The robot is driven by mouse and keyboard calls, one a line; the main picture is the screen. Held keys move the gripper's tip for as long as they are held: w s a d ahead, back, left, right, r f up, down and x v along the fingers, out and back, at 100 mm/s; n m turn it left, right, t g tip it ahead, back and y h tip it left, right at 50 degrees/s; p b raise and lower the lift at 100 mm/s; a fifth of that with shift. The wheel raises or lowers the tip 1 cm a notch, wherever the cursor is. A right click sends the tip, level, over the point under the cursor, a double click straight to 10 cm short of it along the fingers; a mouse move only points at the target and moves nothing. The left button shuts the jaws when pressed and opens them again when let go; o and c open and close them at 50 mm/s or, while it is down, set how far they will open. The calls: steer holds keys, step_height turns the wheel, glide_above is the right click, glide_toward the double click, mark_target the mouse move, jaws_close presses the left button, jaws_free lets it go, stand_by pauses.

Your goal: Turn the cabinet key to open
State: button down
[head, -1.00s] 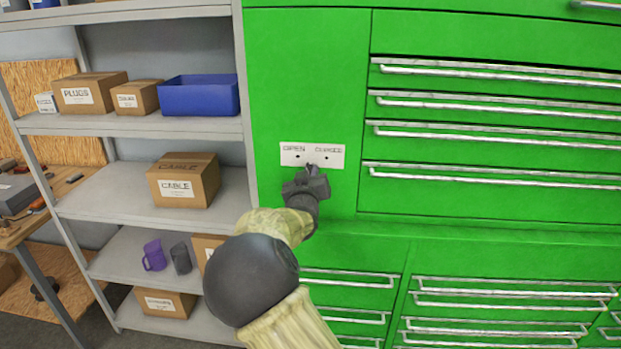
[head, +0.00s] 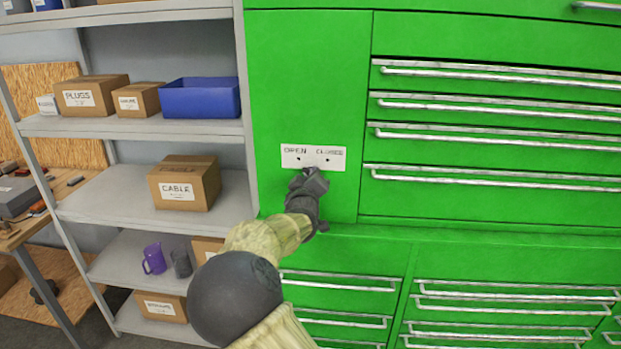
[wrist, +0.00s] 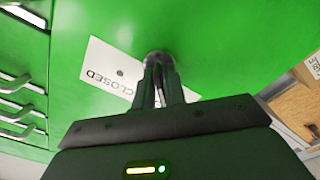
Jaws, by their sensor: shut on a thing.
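The green cabinet (head: 306,70) has a white label plate (head: 314,152) reading OPEN at left and CLOSED at right, with a small dark dot under each word. My gripper (head: 310,173) is at the plate's lower edge and hides the lock in the head view. In the wrist view, the round metal lock (wrist: 157,58) sits just beyond the fingertips, beside the plate (wrist: 112,72), whose CLOSED word shows upside down. My gripper (wrist: 160,76) is shut on the key (wrist: 160,95), a thin piece between the fingers. Most of the key is hidden, so its exact angle cannot be told.
Cabinet drawers with metal handles (head: 495,180) are to the right and below. A grey shelf (head: 110,209) at left holds a cable box (head: 183,184), a blue bin (head: 200,98) and cups. The cabinet face around the lock is flat and clear.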

steer(key=c, duration=1.6)
jaws_free()
steer(key=shift+a, duration=0.1)
steer(key=shift+o, duration=0.2)
steer(key=s+b, duration=0.4)
steer(key=s, duration=1.3)
steer(key=shift+s+a, duration=0.25)
steer(key=shift+f, duration=0.1)
